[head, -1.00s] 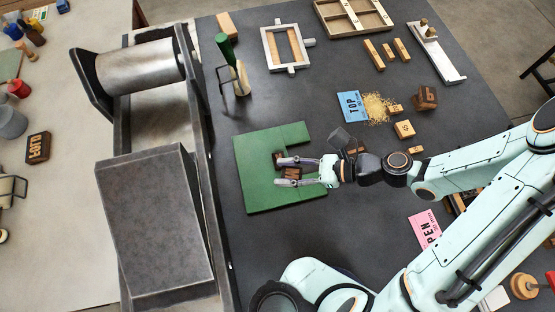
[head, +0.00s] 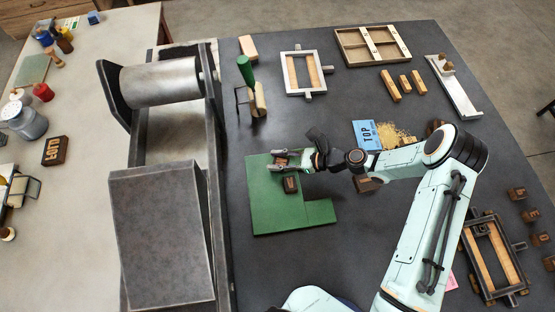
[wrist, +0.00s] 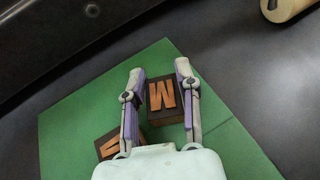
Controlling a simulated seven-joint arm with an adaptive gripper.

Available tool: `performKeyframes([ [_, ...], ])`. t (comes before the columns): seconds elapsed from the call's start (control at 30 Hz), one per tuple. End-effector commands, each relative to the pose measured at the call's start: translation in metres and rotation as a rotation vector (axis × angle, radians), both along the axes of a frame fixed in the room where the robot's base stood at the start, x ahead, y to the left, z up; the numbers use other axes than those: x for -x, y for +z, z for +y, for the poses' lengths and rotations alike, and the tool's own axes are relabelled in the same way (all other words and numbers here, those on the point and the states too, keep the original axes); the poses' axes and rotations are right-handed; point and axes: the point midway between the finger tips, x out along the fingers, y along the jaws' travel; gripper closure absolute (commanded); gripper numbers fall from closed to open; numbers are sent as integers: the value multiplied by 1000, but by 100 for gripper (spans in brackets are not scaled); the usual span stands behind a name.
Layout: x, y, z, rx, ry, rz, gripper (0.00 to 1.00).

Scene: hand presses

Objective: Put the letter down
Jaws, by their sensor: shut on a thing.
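My gripper (head: 281,162) is above the far part of the green mat (head: 262,215), its fingers pointing left. In the wrist view it (wrist: 160,85) is shut on a dark wooden letter block marked M (wrist: 162,97), which sits between the fingertips. A second letter block (head: 290,184) lies on the mat, nearer the viewer in the head view; in the wrist view this second block (wrist: 108,145) is partly hidden by the left finger. Whether the M block touches the mat or is slightly above it, I cannot tell.
A press with a roller (head: 160,82) stands left of the mat. A green-handled tool (head: 247,72) stands beyond it. A metal frame (head: 306,73), a blue TOP card (head: 367,135) and wooden strips are to the right. The mat's near part is clear.

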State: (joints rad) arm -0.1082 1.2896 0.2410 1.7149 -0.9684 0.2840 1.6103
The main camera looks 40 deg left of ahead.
Motion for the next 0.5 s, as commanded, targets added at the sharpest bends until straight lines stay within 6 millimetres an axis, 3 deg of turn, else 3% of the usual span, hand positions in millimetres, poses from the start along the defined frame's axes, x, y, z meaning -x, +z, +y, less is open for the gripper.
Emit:
performKeyframes([
  [0.27,0,-10,-1,1,0,-2,88],
  [0.3,0,-10,-1,1,0,-2,63],
  [0.37,0,-10,-1,1,0,-2,44],
  [0.5,0,-9,-1,1,0,-2,43],
])
